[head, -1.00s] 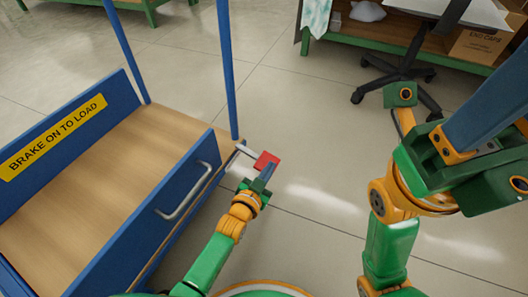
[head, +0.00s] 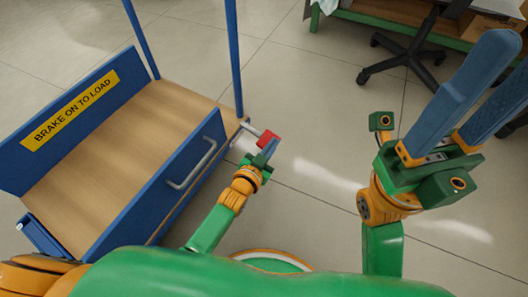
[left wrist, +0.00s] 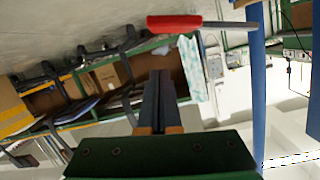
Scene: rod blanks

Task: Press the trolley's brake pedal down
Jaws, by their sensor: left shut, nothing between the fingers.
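The trolley (head: 207,143) is blue with a wooden deck and stands at the left in the head view. My right gripper (head: 508,62) is open and empty, well right of the trolley.
A yellow "BRAKE ON TO LOAD" sign (head: 70,110) is on the trolley's side panel. A grey handle (head: 192,165) and blue posts (head: 234,60) are obstacles near my left arm. A black chair base (head: 405,55) and a green bench (head: 400,27) stand behind. The floor between is clear.

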